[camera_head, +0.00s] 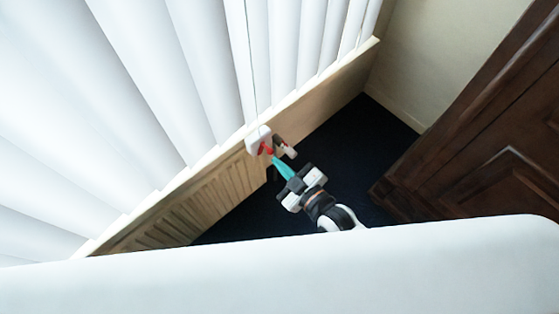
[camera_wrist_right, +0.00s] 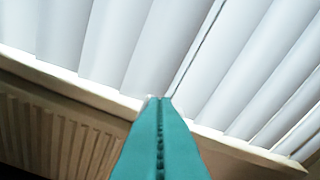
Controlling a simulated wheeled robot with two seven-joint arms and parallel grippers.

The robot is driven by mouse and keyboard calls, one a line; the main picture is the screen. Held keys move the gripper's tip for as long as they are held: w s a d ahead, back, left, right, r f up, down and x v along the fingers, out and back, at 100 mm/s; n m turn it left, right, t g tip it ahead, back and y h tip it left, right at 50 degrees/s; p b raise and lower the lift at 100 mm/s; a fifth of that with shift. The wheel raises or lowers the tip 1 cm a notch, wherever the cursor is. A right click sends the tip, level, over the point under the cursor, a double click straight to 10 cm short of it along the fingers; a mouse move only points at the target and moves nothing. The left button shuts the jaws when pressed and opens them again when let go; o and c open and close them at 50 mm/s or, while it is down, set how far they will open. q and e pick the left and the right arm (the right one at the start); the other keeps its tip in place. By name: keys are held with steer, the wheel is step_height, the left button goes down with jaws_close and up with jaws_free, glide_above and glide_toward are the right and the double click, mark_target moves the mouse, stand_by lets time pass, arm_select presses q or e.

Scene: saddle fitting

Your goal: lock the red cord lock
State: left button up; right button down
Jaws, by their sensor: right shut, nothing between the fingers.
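The red cord lock (camera_head: 265,149) shows as a small red part on a white block (camera_head: 257,137) at the edge of the sill in the head view. My right gripper (camera_head: 277,163) is shut and empty, its teal fingers pointing up at the red part from just below it. I cannot tell whether the tips touch it. In the right wrist view the shut fingers (camera_wrist_right: 160,100) fill the lower middle and hide the red part. Only a small whitish bit shows behind their tips. My left gripper is not in view.
White vertical blinds (camera_head: 180,70) hang above the sill, with a thin dark cord line between slats. A ribbed radiator (camera_head: 205,200) is below it. A small brown and white piece (camera_head: 286,149) sits right of the lock. A dark wooden cabinet (camera_head: 480,140) stands right; dark floor lies between.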

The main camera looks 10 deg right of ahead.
mark_target(268, 151)
steer(key=x, duration=0.8)
steer(key=shift+w+a+f, duration=0.15)
steer(key=shift+w+a, duration=0.05)
steer(key=shift+w, duration=0.05)
steer(key=shift+s+d+f, duration=0.15)
steer(key=shift+d+f, duration=0.3)
steer(key=shift+f, duration=0.1)
steer(key=shift+s+d+f, duration=0.2)
steer(key=shift+d+f, duration=0.2)
steer(key=shift+f, duration=0.15)
steer(key=shift+s+d+f, duration=0.1)
steer(key=shift+d+f, duration=0.25)
steer(key=shift+f, duration=0.05)
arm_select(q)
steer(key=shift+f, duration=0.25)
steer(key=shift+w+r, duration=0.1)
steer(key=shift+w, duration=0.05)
arm_select(e)
steer(key=shift+s, duration=0.1)
